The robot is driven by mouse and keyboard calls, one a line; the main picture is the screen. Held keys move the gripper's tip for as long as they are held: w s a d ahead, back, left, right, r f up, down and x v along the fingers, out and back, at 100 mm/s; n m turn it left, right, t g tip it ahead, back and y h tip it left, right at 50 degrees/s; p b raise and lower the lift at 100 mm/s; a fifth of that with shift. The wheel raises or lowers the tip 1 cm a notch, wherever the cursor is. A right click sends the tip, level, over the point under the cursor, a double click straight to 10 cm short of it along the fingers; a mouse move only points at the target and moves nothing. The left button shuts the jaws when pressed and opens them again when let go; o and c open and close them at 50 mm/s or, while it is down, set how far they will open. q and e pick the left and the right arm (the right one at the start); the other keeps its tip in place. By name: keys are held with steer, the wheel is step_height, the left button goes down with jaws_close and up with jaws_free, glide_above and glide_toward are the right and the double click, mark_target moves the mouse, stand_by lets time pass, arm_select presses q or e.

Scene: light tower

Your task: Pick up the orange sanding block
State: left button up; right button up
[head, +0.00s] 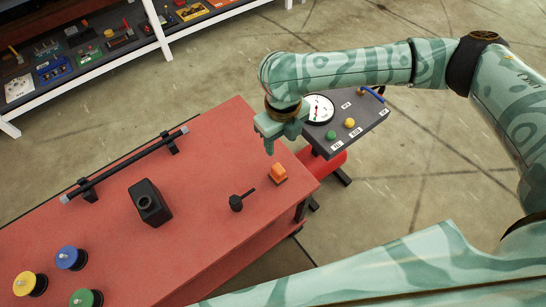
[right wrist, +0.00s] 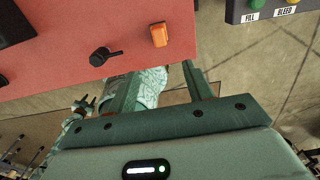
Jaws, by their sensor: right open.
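The orange sanding block (head: 278,173) lies on the red bench top (head: 215,150) near its right end. It also shows in the right wrist view (right wrist: 158,35), beyond the fingertips and roughly in line with the gap between them. My right gripper (head: 279,142) is above the bench's far right edge, just beyond the block in the head view. It also shows in the right wrist view (right wrist: 158,72), with its two fingers apart and nothing between them. The block is apart from the fingers.
A black lever (head: 237,203) stands close left of the block. A black box (head: 150,202), a black bar (head: 125,165) and coloured knobs (head: 70,258) are farther left. A grey gauge panel (head: 345,125) stands off the bench's right end. Bare bench surrounds the block.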

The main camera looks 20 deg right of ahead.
steer(key=b, duration=0.5)
glide_toward(279, 168)
step_height(279, 168, down, 5)
steer(key=shift+s+f, duration=0.1)
steer(key=shift+s, duration=0.05)
steer(key=shift+f, duration=0.35)
step_height(279, 168, down, 5)
steer(key=b, duration=0.3)
steer(key=shift+f, duration=0.15)
steer(key=shift+r, duration=0.2)
arm_select(q)
steer(key=s+f+g, duration=0.1)
steer(key=s+f, duration=0.3)
steer(key=f, duration=0.3)
steer(key=shift+f, duration=0.2)
arm_select(e)
steer(key=c, duration=1.1)
arm_select(q)
steer(key=shift+w+a+r, duration=0.1)
arm_select(e)
steer(key=shift+r, duration=0.1)
